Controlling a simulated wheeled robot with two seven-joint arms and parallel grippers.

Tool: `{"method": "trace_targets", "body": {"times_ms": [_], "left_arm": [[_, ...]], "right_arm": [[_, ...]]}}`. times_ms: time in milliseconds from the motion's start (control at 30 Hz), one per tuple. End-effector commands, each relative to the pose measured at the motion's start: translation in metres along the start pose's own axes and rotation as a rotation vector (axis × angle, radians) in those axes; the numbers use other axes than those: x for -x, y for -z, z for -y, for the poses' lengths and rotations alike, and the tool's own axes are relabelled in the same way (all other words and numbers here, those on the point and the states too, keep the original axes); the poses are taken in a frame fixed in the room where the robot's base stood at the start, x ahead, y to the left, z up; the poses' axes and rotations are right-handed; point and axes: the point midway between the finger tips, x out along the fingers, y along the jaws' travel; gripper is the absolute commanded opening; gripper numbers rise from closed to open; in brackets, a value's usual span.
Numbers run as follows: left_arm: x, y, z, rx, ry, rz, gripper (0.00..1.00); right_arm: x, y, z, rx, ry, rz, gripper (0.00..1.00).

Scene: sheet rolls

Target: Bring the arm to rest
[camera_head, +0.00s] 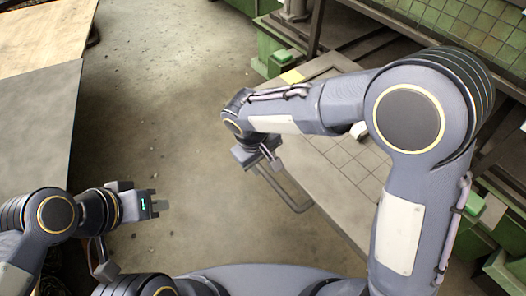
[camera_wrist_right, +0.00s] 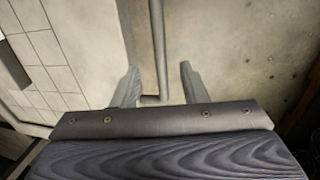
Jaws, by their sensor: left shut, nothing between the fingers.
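My left gripper (camera_head: 160,205) is at the lower left of the head view. Its fingers are together and empty, over the bare floor. My right gripper (camera_head: 262,158) hangs in the middle of the head view, by the left edge of a tiled bench top. In the right wrist view my right gripper (camera_wrist_right: 160,85) has its fingers wide apart. A grey bar handle (camera_head: 287,190) juts from the bench edge near this gripper. In the wrist view the handle (camera_wrist_right: 158,45) appears in the gap between the fingers; I cannot tell its depth there.
The tiled bench top (camera_head: 345,165) lies under and beside my right arm. A grey table top (camera_head: 38,125) is at the left, with a wooden board (camera_head: 45,35) beyond it. Green machinery (camera_head: 440,20) stands at the back right. Bare concrete floor (camera_head: 165,100) lies between.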

Motion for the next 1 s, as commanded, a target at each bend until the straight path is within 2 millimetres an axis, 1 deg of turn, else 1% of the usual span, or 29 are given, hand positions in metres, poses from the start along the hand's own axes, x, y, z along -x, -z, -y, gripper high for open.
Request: {"method": "trace_targets", "body": {"times_ms": [233, 267, 367, 467, 500, 567, 600, 667, 700, 767, 800, 900, 1000], "left_arm": [[0.0, 0.0, 0.0, 0.0, 0.0, 0.0, 0.0], [0.0, 0.0, 0.0, 0.0, 0.0, 0.0, 0.0], [0.0, 0.0, 0.0, 0.0, 0.0, 0.0, 0.0], [0.0, 0.0, 0.0, 0.0, 0.0, 0.0, 0.0], [0.0, 0.0, 0.0, 0.0, 0.0, 0.0, 0.0], [0.0, 0.0, 0.0, 0.0, 0.0, 0.0, 0.0], [0.0, 0.0, 0.0, 0.0, 0.0, 0.0, 0.0], [0.0, 0.0, 0.0, 0.0, 0.0, 0.0, 0.0], [0.0, 0.0, 0.0, 0.0, 0.0, 0.0, 0.0], [0.0, 0.0, 0.0, 0.0, 0.0, 0.0, 0.0], [0.0, 0.0, 0.0, 0.0, 0.0, 0.0, 0.0], [0.0, 0.0, 0.0, 0.0, 0.0, 0.0, 0.0], [0.0, 0.0, 0.0, 0.0, 0.0, 0.0, 0.0]], "right_arm": [[0.001, -0.001, -0.001, -0.004, 0.002, -0.001, 0.4], [0.002, -0.002, -0.003, -0.009, 0.006, -0.002, 0.4], [0.011, -0.012, -0.017, -0.051, 0.041, -0.015, 0.4], [0.026, -0.036, -0.041, -0.133, 0.107, -0.042, 0.4], [0.034, -0.049, -0.052, -0.176, 0.14, -0.057, 0.4], [0.045, -0.07, -0.067, -0.24, 0.188, -0.085, 0.4], [0.051, -0.086, -0.076, -0.284, 0.219, -0.105, 0.4], [0.059, -0.108, -0.087, -0.346, 0.259, -0.137, 0.4], [0.064, -0.123, -0.092, -0.389, 0.284, -0.161, 0.4], [0.071, -0.146, -0.099, -0.45, 0.315, -0.2, 0.4], [0.075, -0.16, -0.102, -0.491, 0.333, -0.227, 0.4], [0.082, -0.193, -0.104, -0.585, 0.366, -0.291, 0.4], [0.086, -0.218, -0.101, -0.66, 0.382, -0.349, 0.4]]}}
